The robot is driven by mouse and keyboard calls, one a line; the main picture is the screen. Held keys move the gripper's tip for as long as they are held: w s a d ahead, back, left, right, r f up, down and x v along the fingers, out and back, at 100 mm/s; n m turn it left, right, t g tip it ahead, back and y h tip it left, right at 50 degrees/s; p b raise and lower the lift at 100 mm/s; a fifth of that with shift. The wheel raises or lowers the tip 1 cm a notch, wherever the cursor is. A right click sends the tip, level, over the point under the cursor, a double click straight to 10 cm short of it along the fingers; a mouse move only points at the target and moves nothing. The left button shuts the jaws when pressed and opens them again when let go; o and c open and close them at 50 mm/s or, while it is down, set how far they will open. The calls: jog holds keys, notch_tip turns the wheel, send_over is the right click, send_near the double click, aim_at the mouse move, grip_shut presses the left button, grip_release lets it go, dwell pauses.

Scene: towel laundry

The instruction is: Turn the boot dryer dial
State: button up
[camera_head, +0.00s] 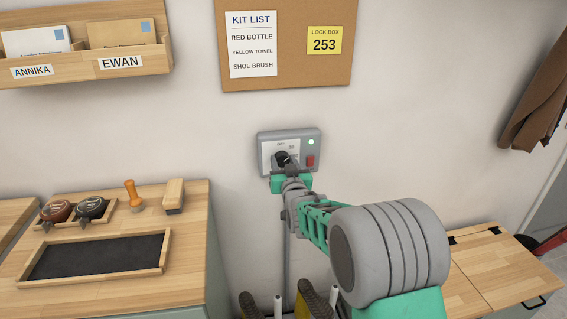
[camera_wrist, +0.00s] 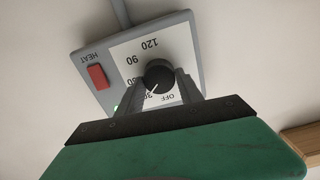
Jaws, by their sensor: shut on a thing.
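The boot dryer control box (camera_head: 263,141) is grey with a white face, mounted on the wall in the middle of the head view. Its black dial (camera_head: 282,158) also shows in the wrist view (camera_wrist: 159,74), with the markings OFF, 30, 60, 90 and 120 around it. The dial's white pointer line points toward the lower left in the wrist view, near 30. My gripper (camera_head: 288,166) reaches the box from below, its two grey fingers around the dial. It is shut on the dial; the fingers hide part of the scale.
A red HEAT switch (camera_wrist: 96,77) and a lit green lamp (camera_head: 311,142) are on the box beside the dial. Boots (camera_head: 250,305) stand below. A wooden cabinet (camera_head: 190,250) is on the left, a bench (camera_head: 490,265) on the right.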

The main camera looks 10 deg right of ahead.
jog(key=shift+b, duration=0.45)
jog(key=n+b, duration=0.2)
jog(key=shift+f+b, duration=0.25)
jog(key=shift+b, duration=0.05)
jog(key=n+b, duration=0.3)
jog(key=b, duration=0.1)
jog(key=shift+a+b, duration=0.1)
jog(key=shift+b, duration=0.2)
jog(key=n+b, duration=0.2)
jog(key=n, duration=0.1)
jog(key=shift+b, duration=0.4)
jog(key=shift+a+r+n+b, duration=0.1)
jog(key=shift+r+n+b, duration=0.05)
jog(key=shift+n+b, duration=1.35)
jog(key=o, duration=1.3)
jog(key=shift+o, duration=0.2)
jog(key=shift+s, duration=0.1)
